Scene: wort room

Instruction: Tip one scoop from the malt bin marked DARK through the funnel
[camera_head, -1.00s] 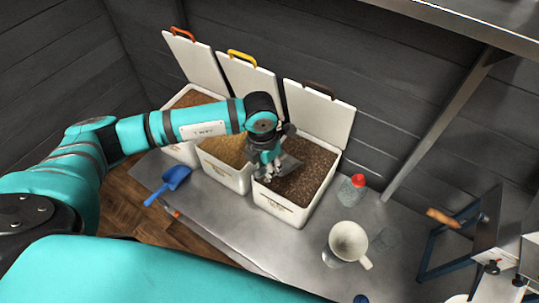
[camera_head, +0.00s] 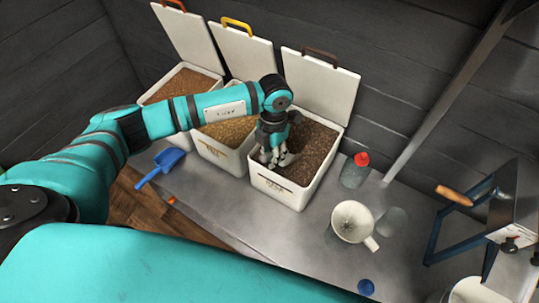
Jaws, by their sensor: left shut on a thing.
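The right-hand malt bin (camera_head: 286,193) is white, has a brown lid handle and holds the darkest malt (camera_head: 316,150). Its front label is too small to read. My left gripper (camera_head: 272,158) points down inside this bin, at its left side, shut on a grey scoop (camera_head: 288,158). Only a little of the scoop shows at the malt surface; the gripper and malt seem to hide the rest. The white funnel (camera_head: 352,221), with a side handle, stands on the bench to the right, seemingly on a clear vessel. My right gripper is not in view.
Two more open bins, with amber malt (camera_head: 228,131) and light-brown malt (camera_head: 184,85), stand to the left. A blue scoop (camera_head: 168,160) lies in front. A red-capped jar (camera_head: 354,172), a clear glass (camera_head: 392,222), a blue cap (camera_head: 366,287) and a blue-framed mill (camera_head: 462,213) are right.

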